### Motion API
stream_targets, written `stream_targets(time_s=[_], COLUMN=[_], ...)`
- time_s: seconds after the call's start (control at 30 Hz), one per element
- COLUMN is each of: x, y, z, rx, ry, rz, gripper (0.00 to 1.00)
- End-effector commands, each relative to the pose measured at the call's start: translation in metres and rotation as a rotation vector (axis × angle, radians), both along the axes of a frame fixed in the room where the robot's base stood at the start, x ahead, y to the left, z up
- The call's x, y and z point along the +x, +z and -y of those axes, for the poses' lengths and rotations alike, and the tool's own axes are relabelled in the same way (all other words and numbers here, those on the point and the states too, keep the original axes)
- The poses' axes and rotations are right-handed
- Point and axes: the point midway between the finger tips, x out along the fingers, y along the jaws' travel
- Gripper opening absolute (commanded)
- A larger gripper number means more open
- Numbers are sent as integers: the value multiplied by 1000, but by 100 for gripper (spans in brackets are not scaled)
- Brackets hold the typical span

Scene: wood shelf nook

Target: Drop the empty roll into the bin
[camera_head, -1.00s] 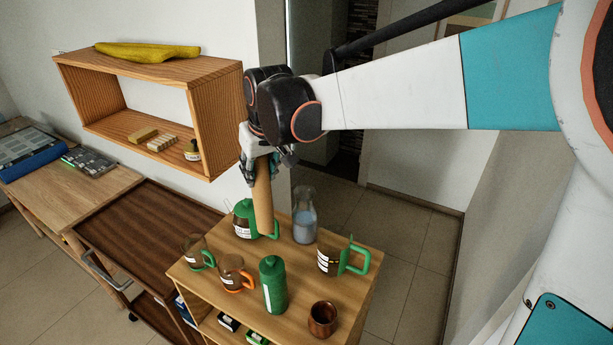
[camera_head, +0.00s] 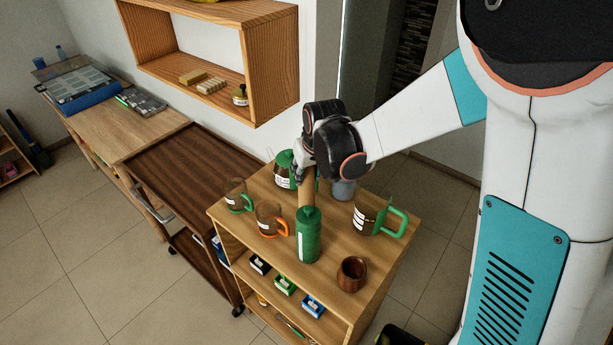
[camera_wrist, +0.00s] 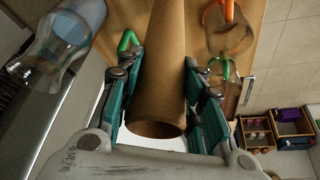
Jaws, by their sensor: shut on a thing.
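The empty roll (camera_head: 306,193) is a plain brown cardboard tube. My gripper (camera_head: 306,173) is shut on it, and it hangs down over the small wooden shelf unit (camera_head: 333,278). In the head view its lower end is hidden behind the green bottle (camera_head: 307,238). In the wrist view the roll (camera_wrist: 165,55) lies between the two teal-lined fingers, with its hollow end facing the camera. A dark rounded object (camera_head: 398,336) is cut off at the bottom edge; I cannot tell if it is the bin.
Glass mugs (camera_head: 369,214) with green and orange handles, a wooden cup (camera_head: 352,274) and a clear vessel (camera_head: 343,188) crowd the unit's top. A wall shelf (camera_head: 272,80) hangs behind. A dark brown cart (camera_head: 190,165) stands left. Floor (camera_head: 75,240) at the left is open.

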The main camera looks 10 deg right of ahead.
Motion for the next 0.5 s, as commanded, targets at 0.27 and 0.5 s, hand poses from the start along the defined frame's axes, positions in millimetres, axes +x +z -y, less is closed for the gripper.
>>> stream_targets(time_s=[0.27, 0.5], x=[0, 0], y=[-20, -24], z=[0, 0], rx=[0, 0], ry=[0, 0], rz=[0, 0], gripper=[15, 15])
